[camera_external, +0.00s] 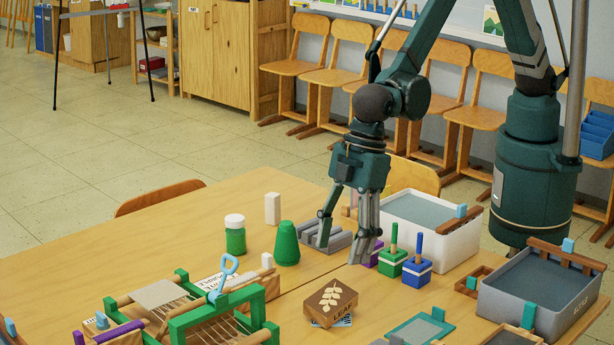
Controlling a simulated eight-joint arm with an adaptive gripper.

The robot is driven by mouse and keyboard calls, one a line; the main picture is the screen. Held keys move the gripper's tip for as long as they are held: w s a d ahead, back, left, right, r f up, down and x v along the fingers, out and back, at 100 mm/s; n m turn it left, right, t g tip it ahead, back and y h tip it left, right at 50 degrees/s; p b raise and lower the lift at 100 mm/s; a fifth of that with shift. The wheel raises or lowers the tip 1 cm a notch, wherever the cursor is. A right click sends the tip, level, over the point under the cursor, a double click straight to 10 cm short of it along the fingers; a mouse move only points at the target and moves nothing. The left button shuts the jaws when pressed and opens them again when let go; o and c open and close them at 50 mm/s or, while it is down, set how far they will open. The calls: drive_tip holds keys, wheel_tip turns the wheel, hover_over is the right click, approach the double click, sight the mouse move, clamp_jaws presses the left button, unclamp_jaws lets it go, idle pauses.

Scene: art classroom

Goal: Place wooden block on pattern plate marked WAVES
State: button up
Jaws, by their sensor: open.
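A brown wooden block (330,300) with a pale leaf picture on top and LEAF on its side lies near the table's front middle. A blue-and-white piece (343,321) shows partly under its edge. A small pale upright block (272,209) stands further back left. No plate with readable WAVES lettering shows; a teal-framed grey plate (420,329) lies at the front right, and its marking cannot be read. My gripper (341,252) points down, open and with nothing seen between its fingers, above and behind the leaf block. One finger is in front of a grey slotted holder (322,237).
A green jar (235,234) and green cone (286,243) stand left. Purple, green and blue knobbed blocks (417,269) stand right of my gripper. A white tub (414,236) and grey tub (541,291) are at right. A green loom-like frame (220,310) fills front left.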

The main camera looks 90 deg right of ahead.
drive_tip(key=shift+v, duration=1.6)
drive_tip(key=d+r+m+t, duration=0.1)
drive_tip(key=d+r, duration=0.6)
drive_tip(key=d, duration=0.6)
drive_tip(key=d+r+m+t, duration=0.15)
drive_tip(key=d+r, duration=0.55)
drive_tip(key=d, duration=0.7)
drive_tip(key=d+r+m, duration=0.2)
drive_tip(key=d+r, duration=0.6)
drive_tip(key=d, duration=0.5)
drive_tip(key=s+d+r+m+t, duration=0.1)
drive_tip(key=s+d, duration=0.3)
drive_tip(key=d, duration=0.5)
drive_tip(key=s+d+r+m, duration=0.1)
drive_tip(key=s+d, duration=0.3)
drive_tip(key=d, duration=0.4)
drive_tip(key=s+d+f+m+t+h, duration=0.1)
drive_tip(key=s+d+f+m+h, duration=0.1)
drive_tip(key=s+d, duration=1.1)
drive_tip(key=shift+d+f, duration=0.4)
drive_tip(key=shift+f, duration=0.1)
drive_tip(key=shift+o, duration=0.5)
drive_tip(key=shift+s+m, duration=0.1)
drive_tip(key=shift+m, duration=0.15)
